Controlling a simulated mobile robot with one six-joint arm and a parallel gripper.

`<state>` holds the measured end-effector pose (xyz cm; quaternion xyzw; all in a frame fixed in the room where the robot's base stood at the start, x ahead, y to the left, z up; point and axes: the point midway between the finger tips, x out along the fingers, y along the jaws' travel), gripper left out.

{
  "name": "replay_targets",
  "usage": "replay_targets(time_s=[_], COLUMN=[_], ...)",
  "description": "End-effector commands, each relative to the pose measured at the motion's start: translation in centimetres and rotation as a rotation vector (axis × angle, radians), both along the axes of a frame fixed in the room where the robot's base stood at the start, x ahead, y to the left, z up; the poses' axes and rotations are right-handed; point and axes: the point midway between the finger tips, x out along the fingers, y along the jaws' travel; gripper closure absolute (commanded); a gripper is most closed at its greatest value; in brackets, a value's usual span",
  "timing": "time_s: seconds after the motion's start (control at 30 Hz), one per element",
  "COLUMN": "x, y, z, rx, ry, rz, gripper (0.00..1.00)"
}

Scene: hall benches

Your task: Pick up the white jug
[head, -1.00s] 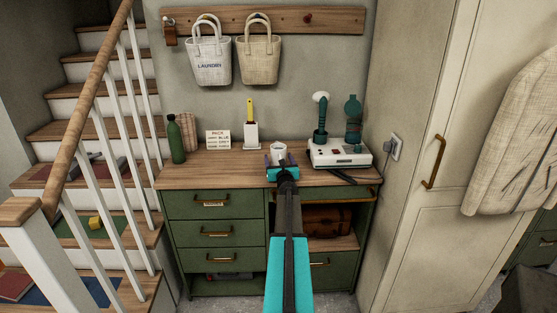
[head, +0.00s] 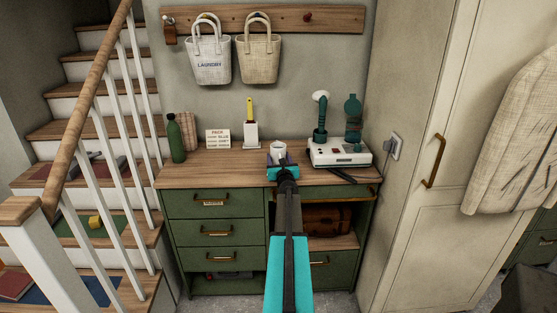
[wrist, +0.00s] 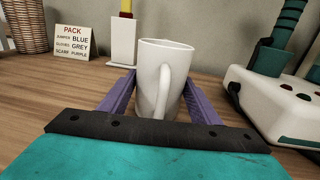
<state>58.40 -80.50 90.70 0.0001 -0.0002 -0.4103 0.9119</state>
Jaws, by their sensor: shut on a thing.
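The white jug (wrist: 150,75) stands upright between the two purple fingers of my gripper (wrist: 160,100) in the wrist view, with its handle facing the camera. The fingers are shut on its sides. In the head view the jug (head: 278,150) is at the middle of the wooden counter top, just beyond my gripper (head: 280,161). The jug's base is hidden behind the gripper, so I cannot tell whether it touches the counter.
A white device (head: 340,154) with green-handled tools is to the right. A card (head: 217,139), a white block with a yellow handle (head: 250,130) and a green bottle (head: 175,138) stand behind and left. The counter's left front (head: 205,175) is clear.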

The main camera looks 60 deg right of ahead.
Motion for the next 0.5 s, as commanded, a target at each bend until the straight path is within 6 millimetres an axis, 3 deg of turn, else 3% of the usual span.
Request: replay_targets(time_s=[0.5], x=[0.00], y=[0.00], z=[0.46], rx=[-0.001], ry=[-0.001], rz=[0.000], gripper=[0.75])
